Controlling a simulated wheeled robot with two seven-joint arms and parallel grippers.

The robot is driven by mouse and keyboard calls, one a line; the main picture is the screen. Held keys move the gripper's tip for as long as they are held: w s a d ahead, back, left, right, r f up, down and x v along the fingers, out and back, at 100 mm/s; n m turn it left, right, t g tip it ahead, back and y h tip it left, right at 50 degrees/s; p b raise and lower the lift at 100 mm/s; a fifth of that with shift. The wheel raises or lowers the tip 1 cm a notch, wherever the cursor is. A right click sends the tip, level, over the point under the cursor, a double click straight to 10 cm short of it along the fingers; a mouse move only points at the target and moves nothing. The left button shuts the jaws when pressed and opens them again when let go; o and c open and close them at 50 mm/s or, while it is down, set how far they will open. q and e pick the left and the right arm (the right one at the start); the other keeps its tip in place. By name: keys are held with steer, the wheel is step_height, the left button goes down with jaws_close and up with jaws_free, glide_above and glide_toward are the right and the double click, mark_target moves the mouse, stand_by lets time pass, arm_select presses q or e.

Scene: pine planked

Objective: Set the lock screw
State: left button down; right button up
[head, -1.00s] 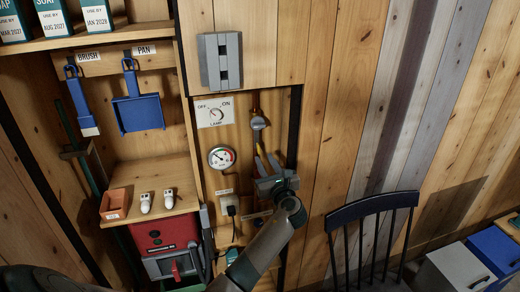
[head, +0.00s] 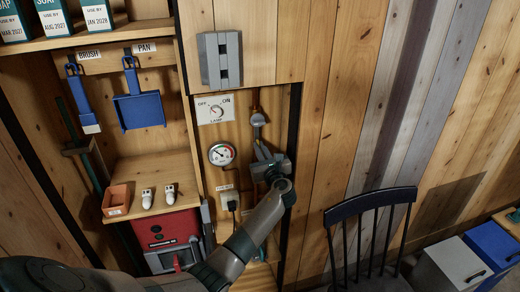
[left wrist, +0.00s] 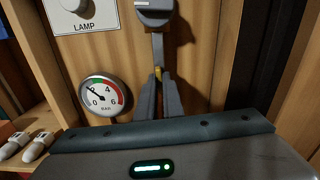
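No part in view is plainly marked as a lock screw. A round grey knob (head: 258,119) sits on a pipe in the wall recess; it also shows at the top of the left wrist view (left wrist: 155,12). A grey bar (left wrist: 158,48) hangs down from it and ends in a small yellow part (left wrist: 158,72). My left gripper (head: 262,150) is below the knob, fingers pointing up. In the left wrist view its fingers (left wrist: 159,88) are close together on either side of the bar's yellow end, which they partly hide. My right gripper is not in view.
A pressure gauge (head: 221,154) and a lamp switch plate (head: 215,109) are close on the left. A plugged socket (head: 229,200) is lower down. A dark chair (head: 370,215) stands to the right. A shelf holds a terracotta tray (head: 117,200) and two small white objects.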

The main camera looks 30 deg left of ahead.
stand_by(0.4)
arm_select(q)
steer(key=n+b, duration=1.3)
steer(key=n, duration=0.2)
stand_by(0.4)
steer(key=c, duration=1.9)
jaws_free()
steer(key=shift+s+d, duration=0.1)
steer(key=shift+d, duration=0.05)
